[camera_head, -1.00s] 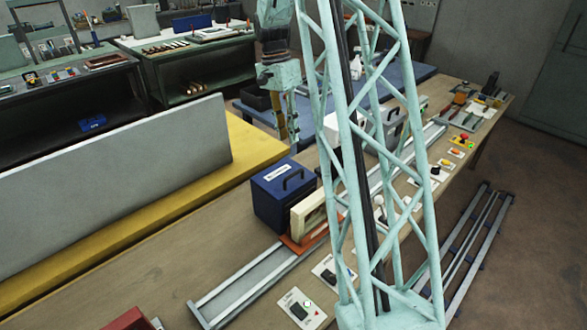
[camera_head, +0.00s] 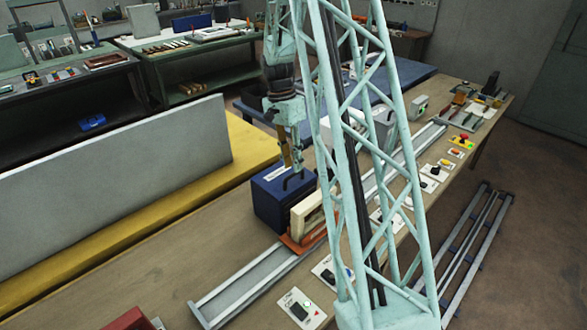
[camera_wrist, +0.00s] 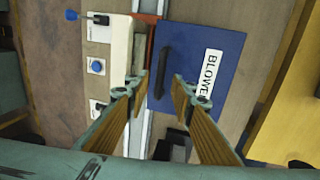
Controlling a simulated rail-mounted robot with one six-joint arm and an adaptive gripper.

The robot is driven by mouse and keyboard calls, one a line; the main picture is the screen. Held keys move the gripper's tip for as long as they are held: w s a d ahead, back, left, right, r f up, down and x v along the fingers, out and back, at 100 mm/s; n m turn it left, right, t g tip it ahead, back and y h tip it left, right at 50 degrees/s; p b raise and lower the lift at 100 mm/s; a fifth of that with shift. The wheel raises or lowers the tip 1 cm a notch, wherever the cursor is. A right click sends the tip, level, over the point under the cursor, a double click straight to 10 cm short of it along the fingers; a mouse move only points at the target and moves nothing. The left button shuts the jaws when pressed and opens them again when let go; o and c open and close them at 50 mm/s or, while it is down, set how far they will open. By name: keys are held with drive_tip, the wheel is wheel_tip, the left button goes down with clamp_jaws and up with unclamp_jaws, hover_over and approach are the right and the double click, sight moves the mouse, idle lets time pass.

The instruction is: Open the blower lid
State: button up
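The blue blower box (camera_head: 277,208) stands on the workbench in the head view. In the wrist view its blue lid (camera_wrist: 222,50) carries a white label reading "BLOWE", partly covered by a finger. A black handle (camera_wrist: 163,72) stands on the lid near its left edge. My gripper (camera_wrist: 160,84) is open and empty, with its two fingers spread and the handle showing between and beyond their tips. In the head view my gripper (camera_head: 291,160) points down just above the box. Whether a finger touches the handle cannot be told.
A cream-coloured block (camera_head: 306,214) stands close beside the box on a metal rail (camera_head: 240,292). Small control panels (camera_head: 301,308) lie along the bench front. A grey panel (camera_head: 120,180) stands behind on a yellow surface. My lattice column hides part of the bench.

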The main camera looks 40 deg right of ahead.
drive_tip(key=shift+s+f, duration=0.25)
drive_tip(key=shift+f, duration=1.05)
clamp_jaws()
